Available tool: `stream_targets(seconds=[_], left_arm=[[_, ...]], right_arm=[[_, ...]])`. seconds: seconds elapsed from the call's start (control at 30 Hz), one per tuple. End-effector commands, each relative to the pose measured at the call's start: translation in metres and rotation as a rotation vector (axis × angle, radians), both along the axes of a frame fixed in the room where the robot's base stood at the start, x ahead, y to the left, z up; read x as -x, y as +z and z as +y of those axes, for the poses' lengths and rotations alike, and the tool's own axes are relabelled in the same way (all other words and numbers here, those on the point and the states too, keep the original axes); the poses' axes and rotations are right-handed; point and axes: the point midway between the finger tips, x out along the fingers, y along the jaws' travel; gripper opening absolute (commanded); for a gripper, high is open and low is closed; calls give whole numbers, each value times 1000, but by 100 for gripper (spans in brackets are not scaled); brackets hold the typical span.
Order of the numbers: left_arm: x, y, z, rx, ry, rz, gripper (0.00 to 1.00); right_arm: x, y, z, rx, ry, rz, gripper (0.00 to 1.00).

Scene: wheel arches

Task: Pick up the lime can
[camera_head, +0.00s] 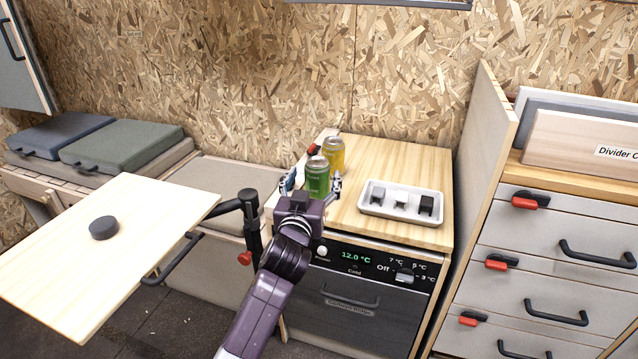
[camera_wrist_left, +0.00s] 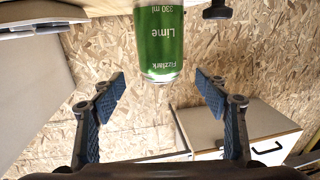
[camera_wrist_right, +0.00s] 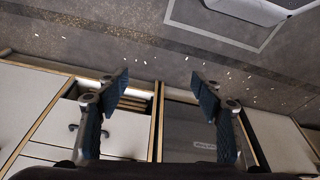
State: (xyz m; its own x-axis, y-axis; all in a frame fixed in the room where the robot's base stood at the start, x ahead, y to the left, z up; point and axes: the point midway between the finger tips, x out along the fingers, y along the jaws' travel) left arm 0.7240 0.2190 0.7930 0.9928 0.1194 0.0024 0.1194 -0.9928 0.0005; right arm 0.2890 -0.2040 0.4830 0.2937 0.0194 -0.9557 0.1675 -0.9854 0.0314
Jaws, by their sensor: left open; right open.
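The green lime can (camera_head: 317,178) stands upright near the front left of the wooden top of the fridge cabinet. It also shows in the left wrist view (camera_wrist_left: 160,42), upside down, with "Lime" and "330 ml" on it. My left gripper (camera_head: 311,188) is open at the can, its fingers on either side of it in the head view. In the left wrist view the can lies ahead of and between the open fingers (camera_wrist_left: 160,92), with clear gaps on both sides. My right gripper (camera_wrist_right: 165,88) is open and empty, seen only in its own wrist view.
A yellow can (camera_head: 334,152) stands close behind the lime can. A white tray (camera_head: 376,208) with several small dark and grey pieces lies to the right. A wooden table (camera_head: 150,215) with a black puck (camera_head: 103,228) is at the left. A tall panel (camera_head: 487,135) borders the cabinet's right side.

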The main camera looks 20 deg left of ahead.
Motion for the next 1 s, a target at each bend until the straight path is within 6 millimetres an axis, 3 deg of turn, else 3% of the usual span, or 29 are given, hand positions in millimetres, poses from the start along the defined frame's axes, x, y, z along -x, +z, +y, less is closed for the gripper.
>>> stream_targets(seconds=[0.3, 0.4, 0.77, 1.0], left_arm=[[-38, -5, 7, -3, 1, 0, 68], [-49, -5, 8, -2, 0, 1, 68], [-57, -5, 9, -1, 0, 2, 68], [-57, -5, 9, -1, 0, 2, 42]], right_arm=[[8, 23, -2, 0, -1, -15, 61], [8, 20, -2, 1, -1, -12, 61], [8, 20, -2, 1, -1, -12, 61], [8, 19, -2, 1, -1, -12, 61]])
